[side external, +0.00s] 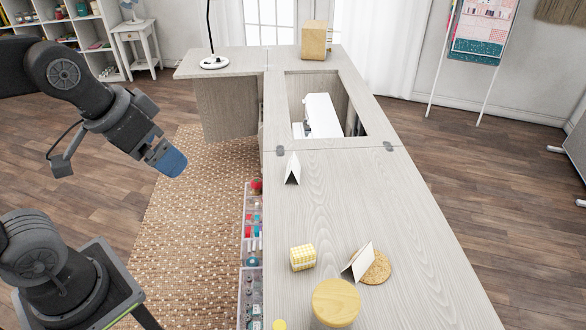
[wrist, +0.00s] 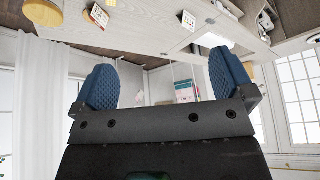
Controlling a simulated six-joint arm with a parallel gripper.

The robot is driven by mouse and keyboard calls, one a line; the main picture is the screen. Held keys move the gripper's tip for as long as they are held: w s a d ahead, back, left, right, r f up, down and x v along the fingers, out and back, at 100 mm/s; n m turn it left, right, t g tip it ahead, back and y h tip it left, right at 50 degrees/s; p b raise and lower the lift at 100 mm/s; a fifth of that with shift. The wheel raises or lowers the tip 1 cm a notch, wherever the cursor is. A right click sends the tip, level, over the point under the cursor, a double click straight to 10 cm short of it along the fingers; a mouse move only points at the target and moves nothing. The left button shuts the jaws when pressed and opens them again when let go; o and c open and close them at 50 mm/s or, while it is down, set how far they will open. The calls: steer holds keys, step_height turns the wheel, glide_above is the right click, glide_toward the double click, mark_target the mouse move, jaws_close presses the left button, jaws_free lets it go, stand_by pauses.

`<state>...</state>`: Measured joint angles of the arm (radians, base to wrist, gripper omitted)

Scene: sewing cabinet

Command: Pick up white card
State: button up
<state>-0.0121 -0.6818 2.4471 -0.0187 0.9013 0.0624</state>
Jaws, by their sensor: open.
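Two folded white cards stand on the pale wood cabinet top (side external: 340,185) in the side view. One white card (side external: 292,170) stands like a tent near the left edge, just in front of the opening. The other white card (side external: 358,262) stands tilted, partly on a round cork mat (side external: 378,268). My gripper (side external: 172,162) is raised to the left of the cabinet, apart from both cards and holding nothing. In the wrist view its two blue fingers (wrist: 164,82) are wide apart with nothing between them.
A yellow checked box (side external: 303,257) and a round wooden lid (side external: 336,302) stand near the cards. The opening (side external: 350,122) holds a white machine (side external: 321,115). A wooden box (side external: 314,40) stands at the back. Drawers with spools (side external: 252,225) line the left side.

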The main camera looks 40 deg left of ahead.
steer(key=w+a+r+m+g+h, duration=0.1)
steer(key=w+r+m, duration=0.15)
steer(key=w, duration=1.05)
steer(key=m+g+h, duration=0.2)
steer(key=m+h, duration=0.1)
steer(key=m, duration=0.5)
glide_above(292, 160)
steer(key=s+a, duration=0.1)
step_height(292, 160, down, 28)
steer(key=shift+s+a+f, duration=0.1)
steer(key=shift+f, duration=0.1)
steer(key=shift+x, duration=2.85)
steer(key=shift+a, duration=0.15)
steer(key=shift+c, duration=0.4)
steer(key=c, duration=0.5)
